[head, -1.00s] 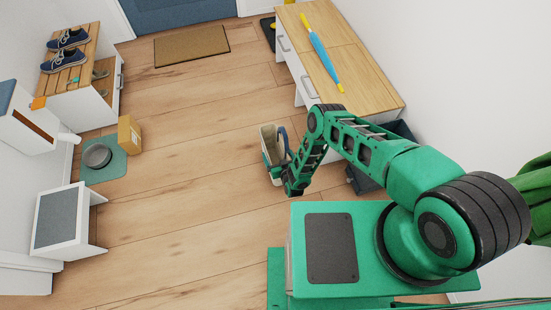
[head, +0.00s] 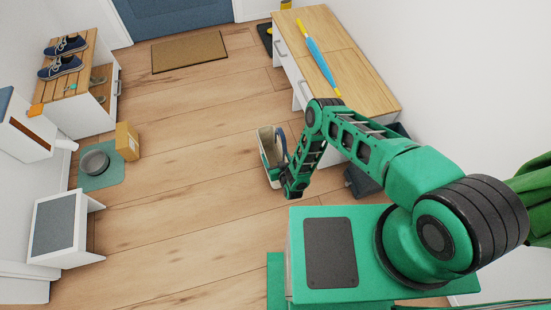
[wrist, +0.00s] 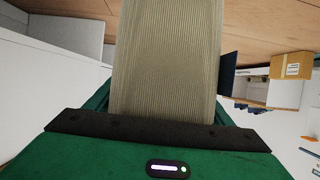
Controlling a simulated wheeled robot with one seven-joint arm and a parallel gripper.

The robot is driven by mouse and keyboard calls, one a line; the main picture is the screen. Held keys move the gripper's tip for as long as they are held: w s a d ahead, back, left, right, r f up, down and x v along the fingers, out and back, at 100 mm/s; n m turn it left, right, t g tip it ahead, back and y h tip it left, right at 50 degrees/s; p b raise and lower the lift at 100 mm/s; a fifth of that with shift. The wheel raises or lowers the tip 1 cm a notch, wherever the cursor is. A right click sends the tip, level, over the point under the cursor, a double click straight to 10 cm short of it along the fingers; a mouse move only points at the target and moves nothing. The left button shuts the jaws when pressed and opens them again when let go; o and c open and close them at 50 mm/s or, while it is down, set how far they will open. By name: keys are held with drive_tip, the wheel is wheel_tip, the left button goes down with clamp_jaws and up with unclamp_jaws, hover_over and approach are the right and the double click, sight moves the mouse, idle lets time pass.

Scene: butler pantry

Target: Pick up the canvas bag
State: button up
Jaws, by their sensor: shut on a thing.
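The canvas bag (head: 265,145) is cream with dark green-blue parts and a blue strap. In the head view it is upright, just left of my arm's lower end, and my arm hides part of it. My gripper (head: 284,180) is at the bag's near right side; its fingertips are hard to make out there. In the wrist view a ribbed beige piece of the bag (wrist: 167,60) runs up from between the jaws of my gripper (wrist: 160,125), which are shut on it. Whether the bag touches the floor is unclear.
A wooden-topped cabinet (head: 345,60) with a blue and yellow umbrella stands right of the bag. A dark bin (head: 362,183) is partly behind my arm. A cardboard box (head: 127,141) and grey bowl (head: 95,160) are at left. The floor (head: 190,180) between is clear.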

drive_tip(key=s+a+r, duration=0.7)
drive_tip(key=a+r, duration=0.1)
drive_tip(key=a, duration=0.1)
drive_tip(key=shift+s, duration=0.25)
drive_tip(key=shift+w+r, duration=0.1)
drive_tip(key=shift+r, duration=0.05)
idle(0.8)
